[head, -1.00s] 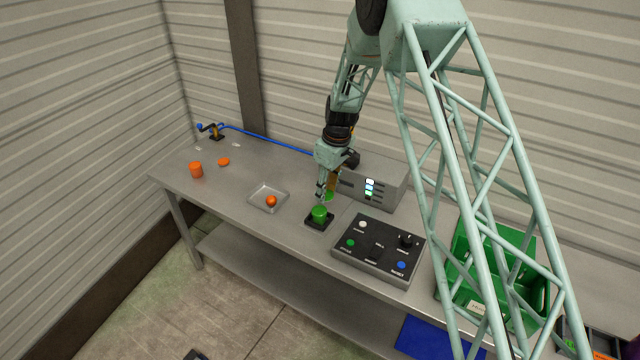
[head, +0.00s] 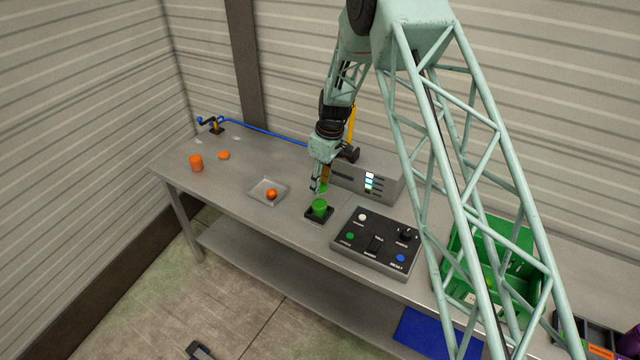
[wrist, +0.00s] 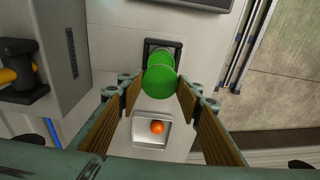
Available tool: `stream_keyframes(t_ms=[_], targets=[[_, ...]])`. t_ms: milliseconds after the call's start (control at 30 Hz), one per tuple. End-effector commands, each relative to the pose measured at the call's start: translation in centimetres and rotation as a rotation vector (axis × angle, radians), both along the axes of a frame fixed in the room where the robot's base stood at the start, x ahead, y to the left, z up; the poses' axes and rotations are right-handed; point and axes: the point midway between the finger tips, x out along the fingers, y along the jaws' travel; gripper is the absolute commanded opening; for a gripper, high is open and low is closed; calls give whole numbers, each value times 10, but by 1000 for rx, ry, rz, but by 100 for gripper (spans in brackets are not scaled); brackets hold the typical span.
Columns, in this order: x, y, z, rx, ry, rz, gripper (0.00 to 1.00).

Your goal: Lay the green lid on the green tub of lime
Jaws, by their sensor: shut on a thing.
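The green tub (head: 319,207) stands upright in a black square holder (head: 311,216) on the metal bench. My gripper (head: 322,186) is shut on the green lid (head: 324,188) and holds it just above the tub, slightly toward the back and right in the head view. In the wrist view the lid (wrist: 158,82) shows as a bright green disc between the fingertips of my gripper (wrist: 159,88). It overlaps part of the tub (wrist: 166,55) behind it, so the tub's opening is mostly hidden. A gap between lid and tub shows in the head view.
A metal tray (head: 258,192) with an orange ball (head: 271,194) lies left of the tub. A control panel (head: 375,243) is at the right, and a grey box (head: 383,183) stands behind. An orange tub (head: 196,163) and orange lid (head: 223,155) are farther left.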

Motion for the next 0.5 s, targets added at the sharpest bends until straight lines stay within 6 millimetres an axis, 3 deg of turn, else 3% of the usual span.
stream_keyframes(t_ms=[500], targets=[[0,0,-29,0,1,0,27]])
